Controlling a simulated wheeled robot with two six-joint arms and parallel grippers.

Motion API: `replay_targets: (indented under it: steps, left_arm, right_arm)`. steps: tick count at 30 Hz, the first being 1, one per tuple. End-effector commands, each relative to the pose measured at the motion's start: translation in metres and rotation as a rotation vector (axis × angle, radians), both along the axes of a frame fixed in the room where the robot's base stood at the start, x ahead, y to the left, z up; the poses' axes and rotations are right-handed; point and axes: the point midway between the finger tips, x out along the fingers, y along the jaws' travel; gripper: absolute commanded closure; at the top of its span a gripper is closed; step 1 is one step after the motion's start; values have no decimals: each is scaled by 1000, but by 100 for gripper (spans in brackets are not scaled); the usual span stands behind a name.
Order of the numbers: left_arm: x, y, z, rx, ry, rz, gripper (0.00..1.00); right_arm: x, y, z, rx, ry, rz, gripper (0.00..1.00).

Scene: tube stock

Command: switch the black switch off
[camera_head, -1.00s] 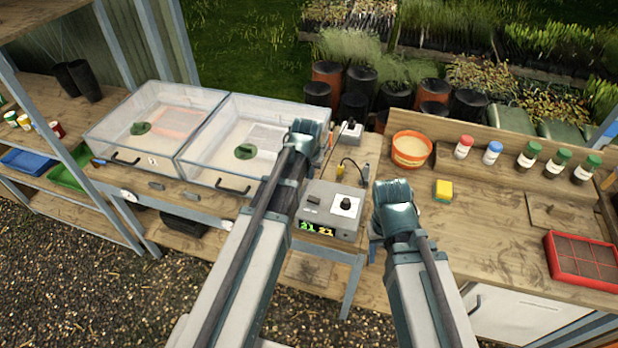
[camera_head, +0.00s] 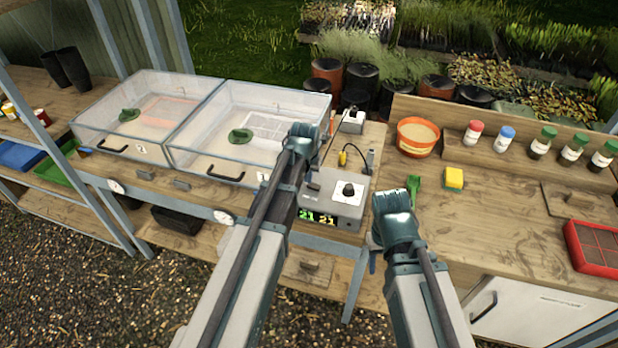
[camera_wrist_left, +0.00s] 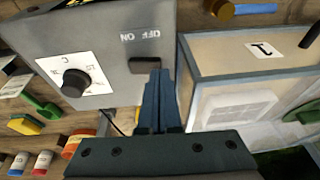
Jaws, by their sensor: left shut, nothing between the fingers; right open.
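The black switch (camera_wrist_left: 143,66) is on the top of a grey control box (camera_wrist_left: 105,25), beside upside-down ON and OFF lettering in the left wrist view. Which way it is tipped I cannot tell. My left gripper (camera_wrist_left: 155,78) is shut and empty, its fingertips close to the switch and covering part of its edge; contact is unclear. In the head view, my left gripper (camera_head: 305,140) is over the left side of the control box (camera_head: 346,211). My right gripper (camera_head: 390,200) is open and empty, right of the box at the bench.
The box has a black knob (camera_head: 349,189) and a lit green and yellow display (camera_head: 318,218). A clear lidded propagator (camera_head: 215,155) stands left of the box.

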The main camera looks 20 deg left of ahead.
Motion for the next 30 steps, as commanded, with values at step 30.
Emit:
replay_targets:
  steps: [30]
  left_arm:
    - [0,-1,-8,-90,5,-1,100]
  right_arm:
    - [0,0,-7,0,0,0,50]
